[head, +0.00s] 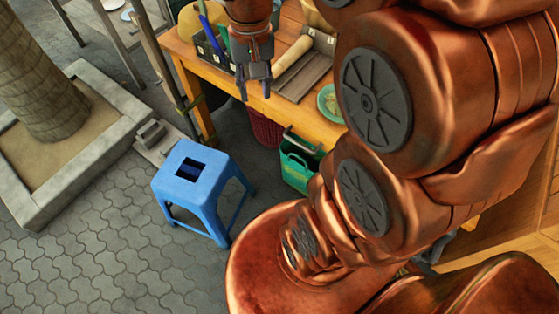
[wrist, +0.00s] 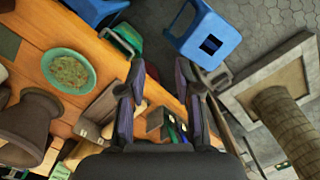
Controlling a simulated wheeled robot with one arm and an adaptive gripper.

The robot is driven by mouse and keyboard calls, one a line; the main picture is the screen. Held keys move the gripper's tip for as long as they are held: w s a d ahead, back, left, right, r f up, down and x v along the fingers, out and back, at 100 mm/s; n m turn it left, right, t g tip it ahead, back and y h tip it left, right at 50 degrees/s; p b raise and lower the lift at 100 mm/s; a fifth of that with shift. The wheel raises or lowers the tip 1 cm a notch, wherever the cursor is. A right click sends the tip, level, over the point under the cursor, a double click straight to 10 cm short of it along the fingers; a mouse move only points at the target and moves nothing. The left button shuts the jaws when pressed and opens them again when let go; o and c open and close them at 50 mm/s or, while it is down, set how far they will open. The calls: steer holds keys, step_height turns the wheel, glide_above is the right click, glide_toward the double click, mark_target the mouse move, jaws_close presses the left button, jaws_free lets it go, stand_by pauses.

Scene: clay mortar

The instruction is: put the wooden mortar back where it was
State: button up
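My gripper (head: 255,90) hangs above the front edge of the wooden table in the head view, fingers apart and nothing between them. In the wrist view its two fingers (wrist: 161,70) are spread, with table edge and floor seen between. A brown, flared mortar-like vessel (wrist: 28,122) stands on the table at the left of the wrist view, well apart from the fingers. Its left side is cut off by the frame. I cannot tell whether it is wood or clay. In the head view I cannot make it out clearly; my arm hides part of the table.
The table (head: 320,127) holds a pale wooden pestle-like roller (head: 292,56) on a dark tray, a green plate of food (head: 331,103) and a black caddy with handles. A blue stool (head: 190,180) and a green crate (head: 299,160) stand on the paving. A tree planter (head: 100,165) is at left.

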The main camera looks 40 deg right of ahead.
steer(key=s+a+f+n, duration=0.2)
steer(key=s, duration=0.5)
steer(key=s+a+f+n+g, duration=0.1)
steer(key=s+a+f+n, duration=0.1)
steer(key=s, duration=0.6)
steer(key=shift+a+f+n+h, duration=0.35)
steer(key=shift+a+n, duration=0.15)
steer(key=shift+a, duration=0.1)
